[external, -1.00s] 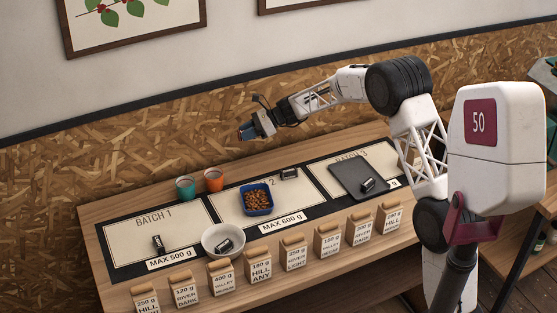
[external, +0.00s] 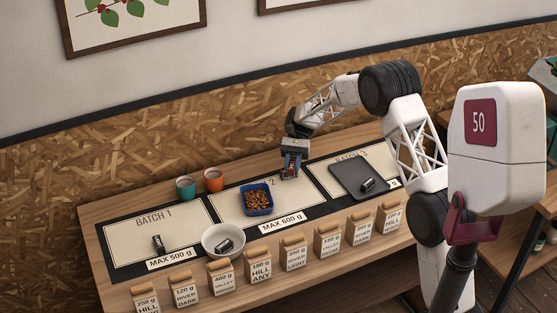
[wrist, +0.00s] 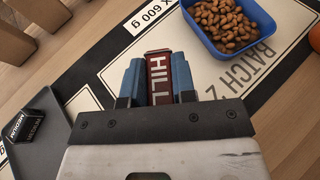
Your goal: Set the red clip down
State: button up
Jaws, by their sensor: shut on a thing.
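The red clip (wrist: 160,72), a dark red block lettered HILL, is between the blue fingers of my gripper (wrist: 158,85) in the wrist view. My gripper (external: 290,174) is shut on it, low over the right part of the Batch 2 card (external: 233,209). I cannot tell whether the clip touches the card. A blue tray (external: 257,211) of brown beans sits on the same card, left of my gripper; it also shows in the wrist view (wrist: 262,48).
Black clips lie on the Batch 1 card (external: 122,241), in a white bowl (external: 210,235) and on a dark grey tray (external: 351,172). Teal (external: 185,187) and orange (external: 213,180) cups stand at the back. Several labelled bags (external: 261,265) line the front.

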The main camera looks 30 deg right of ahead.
jog(key=s+d+n+g+h, duration=0.1)
jog(key=d+n+h, duration=0.1)
jog(key=s+d+n+g+h, duration=0.1)
jog(key=d+n+h, duration=0.1)
jog(key=s+d+n+h, duration=0.1)
jog(key=d+n+h, duration=0.1)
jog(key=h, duration=0.1)
jog(key=shift+s+d+f+g, duration=0.25)
jog(key=shift+s+f+g, duration=0.05)
jog(key=shift+f+g, duration=0.1)
jog(key=d+n+h, duration=0.2)
jog(key=s+d+n+h, duration=0.1)
jog(key=d+n+h, duration=0.1)
jog(key=s+d+n+t+h, duration=0.1)
jog(key=d+n+h, duration=0.1)
jog(key=shift+s+d+r+h, duration=0.1)
jog(key=shift+d+r+h, duration=0.05)
jog(key=shift+r+h, duration=0.25)
jog(key=d+r+n+t+h, duration=0.8)
jog(key=d+r+n+t, duration=0.1)
jog(key=d+n+t, duration=0.4)
jog(key=f, duration=1)
jog(key=shift+w+f, duration=0.1)
jog(key=shift+w, duration=0.25)
jog(key=shift+w, duration=0.1)
